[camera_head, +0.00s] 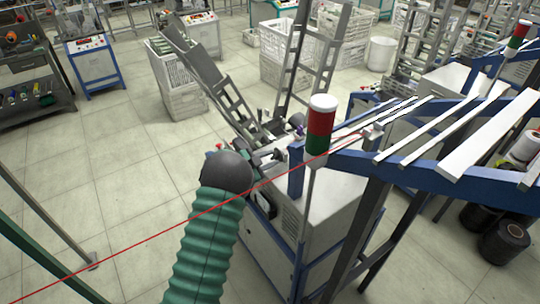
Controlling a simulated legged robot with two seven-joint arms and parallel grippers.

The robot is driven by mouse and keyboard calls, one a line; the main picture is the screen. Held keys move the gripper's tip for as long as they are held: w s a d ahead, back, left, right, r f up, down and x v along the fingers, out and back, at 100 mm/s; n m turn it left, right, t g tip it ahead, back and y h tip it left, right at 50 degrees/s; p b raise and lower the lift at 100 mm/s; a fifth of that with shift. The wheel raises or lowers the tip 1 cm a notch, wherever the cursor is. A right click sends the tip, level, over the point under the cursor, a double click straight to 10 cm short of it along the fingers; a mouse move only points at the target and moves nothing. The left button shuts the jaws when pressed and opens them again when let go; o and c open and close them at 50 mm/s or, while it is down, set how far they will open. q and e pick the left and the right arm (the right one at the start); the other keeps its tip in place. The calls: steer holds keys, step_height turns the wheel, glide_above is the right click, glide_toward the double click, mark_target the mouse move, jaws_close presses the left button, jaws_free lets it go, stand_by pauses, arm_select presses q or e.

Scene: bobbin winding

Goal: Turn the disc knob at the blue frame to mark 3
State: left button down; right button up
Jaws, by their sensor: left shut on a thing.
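My left arm comes up from the bottom as a green ribbed sleeve with a dark round joint. My left gripper (272,157) is small and dark beyond that joint, shut at the near end of the blue frame (430,172). The disc knob is mostly hidden at the jaws, and its marks and pointer cannot be read from here. My right gripper is not in view.
A signal lamp (320,122) in white, red and green stands on a pole close to my left gripper. A thin red line crosses the view. A white machine cabinet (335,215) stands below the frame. Open tiled floor (120,200) lies to the left.

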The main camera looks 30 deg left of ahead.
arm_select(q)
steer(key=shift+s+f, duration=0.15)
steer(key=shift+f, duration=0.25)
steer(key=c, duration=1.4)
jaws_free()
steer(key=shift+o, duration=1)
steer(key=shift+a, duration=0.2)
steer(key=shift+r, duration=0.1)
steer(key=b+v, duration=0.1)
steer(key=v, duration=1.5)
steer(key=shift+s+a+b, duration=0.2)
steer(key=shift+b, duration=0.15)
steer(key=shift+w+r, duration=0.15)
